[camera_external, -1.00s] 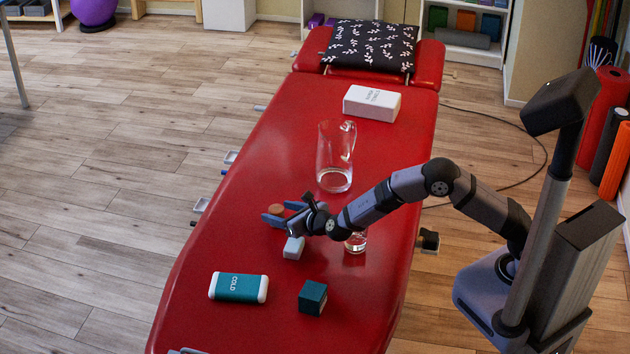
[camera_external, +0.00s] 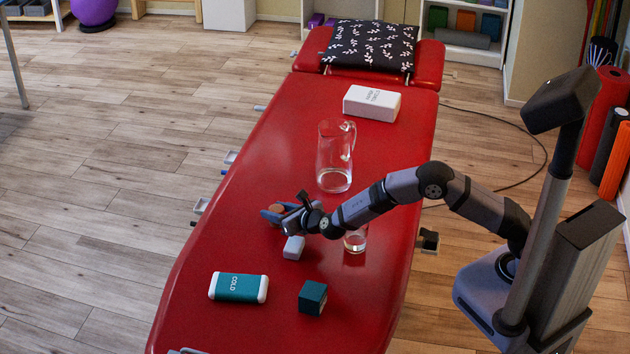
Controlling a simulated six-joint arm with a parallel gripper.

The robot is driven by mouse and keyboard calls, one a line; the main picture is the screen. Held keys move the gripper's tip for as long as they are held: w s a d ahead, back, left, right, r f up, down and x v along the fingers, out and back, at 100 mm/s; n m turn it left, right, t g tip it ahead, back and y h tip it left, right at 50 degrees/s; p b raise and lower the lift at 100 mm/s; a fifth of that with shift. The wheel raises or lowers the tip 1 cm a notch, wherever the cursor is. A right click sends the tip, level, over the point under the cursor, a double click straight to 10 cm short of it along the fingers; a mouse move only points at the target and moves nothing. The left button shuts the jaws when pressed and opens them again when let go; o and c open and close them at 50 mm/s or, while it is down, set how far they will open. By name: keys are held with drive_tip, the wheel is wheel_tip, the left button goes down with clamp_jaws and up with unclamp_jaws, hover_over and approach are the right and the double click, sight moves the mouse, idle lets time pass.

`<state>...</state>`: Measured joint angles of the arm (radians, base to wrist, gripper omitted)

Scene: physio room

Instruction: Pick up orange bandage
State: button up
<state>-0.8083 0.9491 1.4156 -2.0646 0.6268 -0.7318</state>
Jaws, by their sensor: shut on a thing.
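The orange bandage (camera_external: 277,209) is a small round roll on the red treatment table (camera_external: 240,184), left of the table's middle. My gripper (camera_external: 274,212) reaches it from the right, with its blue-grey fingers shut on the roll from its two sides. Part of the bandage is hidden by the fingers. I cannot tell whether the bandage touches the table.
A white-grey block (camera_external: 293,248) lies just below my gripper. A glass (camera_external: 355,240) stands under my forearm, and a clear pitcher (camera_external: 334,158) stands behind. A teal cold pack (camera_external: 239,287), a teal cube (camera_external: 312,298) and a white box (camera_external: 371,103) are also on the table.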

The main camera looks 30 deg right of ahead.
sight(275, 208)
wheel_tip(275, 208, up, 10)
drive_tip(key=shift+r+p, duration=0.1)
drive_tip(key=shift+p, duration=0.35)
drive_tip(key=shift+a, duration=0.1)
